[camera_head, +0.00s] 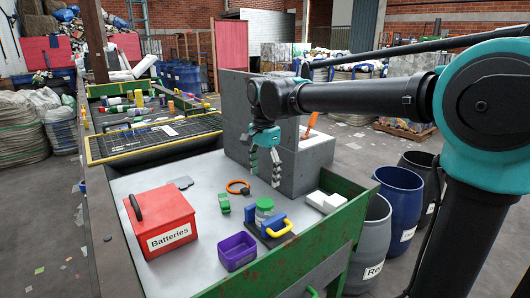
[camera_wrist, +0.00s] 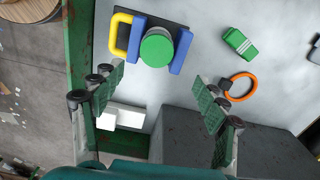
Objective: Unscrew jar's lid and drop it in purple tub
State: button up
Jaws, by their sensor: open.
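The jar (camera_head: 262,213) stands upright between the blue blocks of a holder (camera_head: 272,228) with a yellow handle. The purple tub (camera_head: 236,251) sits left of and nearer than the holder in the head view, and is out of the wrist view. My gripper (camera_head: 265,169) is open and empty, above the table beyond the jar. In the wrist view its fingers (camera_wrist: 160,92) are spread wide, with the lid ahead of them.
A red Batteries box (camera_head: 161,222) stands at the table's left. A green block (camera_head: 224,203), an orange ring (camera_head: 238,187) and white blocks (camera_head: 326,202) lie around the holder. Grey blocks (camera_head: 312,160) rise behind my gripper. A green rim (camera_head: 300,243) edges the table.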

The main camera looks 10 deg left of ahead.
aim_at(265, 202)
notch_tip(265, 202, up, 9)
jog(key=n, duration=1.8)
jog(key=f, duration=1.7)
jog(key=shift+s+d+f, duration=0.15)
jog(key=shift+s+d, duration=0.05)
jog(key=shift+s, duration=0.1)
jog(key=c, duration=1.2)
